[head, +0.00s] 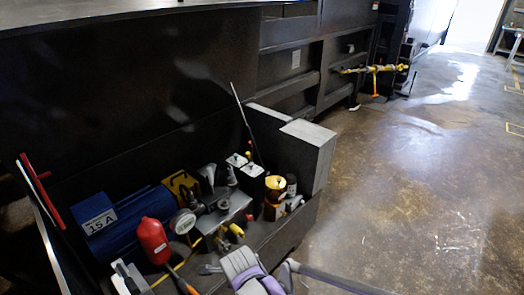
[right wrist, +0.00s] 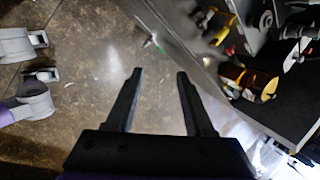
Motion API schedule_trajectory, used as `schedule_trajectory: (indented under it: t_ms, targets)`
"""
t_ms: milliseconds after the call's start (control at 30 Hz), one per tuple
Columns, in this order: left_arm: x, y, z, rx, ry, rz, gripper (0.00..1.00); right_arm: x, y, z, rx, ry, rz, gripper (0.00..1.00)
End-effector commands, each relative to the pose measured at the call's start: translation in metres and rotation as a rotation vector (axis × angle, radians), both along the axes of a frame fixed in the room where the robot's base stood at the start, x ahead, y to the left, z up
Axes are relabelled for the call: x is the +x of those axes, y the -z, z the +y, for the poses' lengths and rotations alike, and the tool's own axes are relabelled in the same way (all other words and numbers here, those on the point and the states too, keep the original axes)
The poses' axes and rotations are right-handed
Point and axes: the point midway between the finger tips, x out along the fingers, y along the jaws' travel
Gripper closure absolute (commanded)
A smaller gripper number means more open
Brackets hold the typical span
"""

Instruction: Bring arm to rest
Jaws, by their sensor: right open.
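My right gripper (right wrist: 158,76) shows in the right wrist view with its two dark fingers spread apart. Nothing is between them, and bare concrete floor shows in the gap. The machine ledge with its fittings is to the right of the fingers, apart from them. In the head view a grey and purple arm of mine reaches in at the bottom, in front of the ledge; its gripper cannot be made out there. My left gripper is not seen in either view.
On the ledge stand a blue motor (head: 125,220) marked 15 A, a red bottle (head: 153,241), a pressure gauge (head: 183,221) and an amber cylinder (right wrist: 250,83). A grey block (head: 308,150) ends the ledge. The concrete floor (head: 420,190) to the right is open.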

Motion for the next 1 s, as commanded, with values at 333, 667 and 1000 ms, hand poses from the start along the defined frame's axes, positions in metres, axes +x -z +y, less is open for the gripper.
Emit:
schedule_trajectory:
  t_ms: [333,667,1000]
  targets:
    - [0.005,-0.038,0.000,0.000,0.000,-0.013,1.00,-0.059,-0.097,-0.141,-0.317,-0.579,-0.085,0.47]
    - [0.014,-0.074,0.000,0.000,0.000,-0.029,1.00,-0.149,-0.142,-0.231,-0.645,-1.178,-0.140,0.47]
    - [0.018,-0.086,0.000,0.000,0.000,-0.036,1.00,-0.186,-0.144,-0.255,-0.789,-1.444,-0.151,0.47]
